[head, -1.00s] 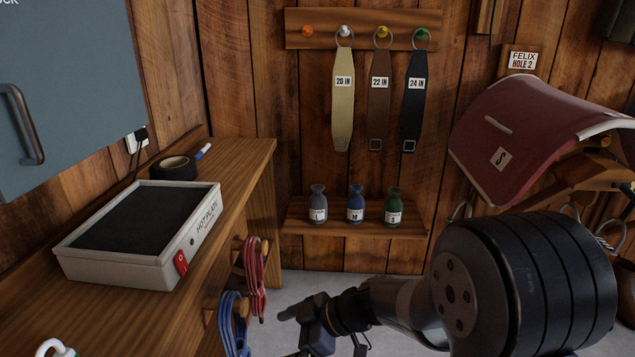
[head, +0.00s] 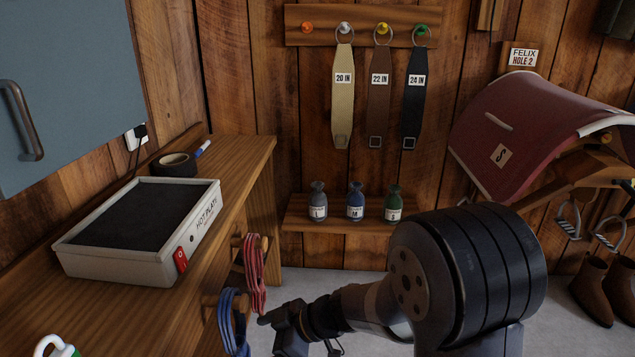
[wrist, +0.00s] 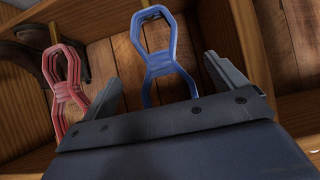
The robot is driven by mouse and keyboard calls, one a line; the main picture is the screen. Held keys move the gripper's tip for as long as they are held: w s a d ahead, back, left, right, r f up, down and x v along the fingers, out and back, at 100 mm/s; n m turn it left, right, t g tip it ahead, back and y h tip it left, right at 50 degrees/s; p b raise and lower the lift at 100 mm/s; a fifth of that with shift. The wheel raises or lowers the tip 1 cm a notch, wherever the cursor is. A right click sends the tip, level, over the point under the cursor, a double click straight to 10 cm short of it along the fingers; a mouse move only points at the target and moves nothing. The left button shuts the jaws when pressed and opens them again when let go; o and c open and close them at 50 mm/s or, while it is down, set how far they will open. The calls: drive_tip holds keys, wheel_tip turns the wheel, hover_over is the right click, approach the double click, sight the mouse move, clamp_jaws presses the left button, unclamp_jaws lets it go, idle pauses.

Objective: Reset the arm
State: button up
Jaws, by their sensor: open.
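My gripper (wrist: 161,70) is open, its two fingers spread wide in the wrist view. A blue looped item (wrist: 160,50) shows beyond and between the fingers, with no finger seen closed on it. A red looped item (wrist: 64,80) is to the left, close to the left finger in the picture; I cannot tell if they touch. In the head view my gripper (head: 272,326) is low in the middle, just right of the blue loops (head: 230,320) and below the red loops (head: 253,272). Its fingertips are hard to make out there. My arm reaches in from the lower right.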

drive_tip(key=d+r, duration=0.2)
drive_tip(key=d, duration=0.8)
drive_tip(key=shift+s+d+r+h, duration=0.3)
drive_tip(key=shift+s, duration=0.05)
drive_tip(key=shift+f, duration=0.1)
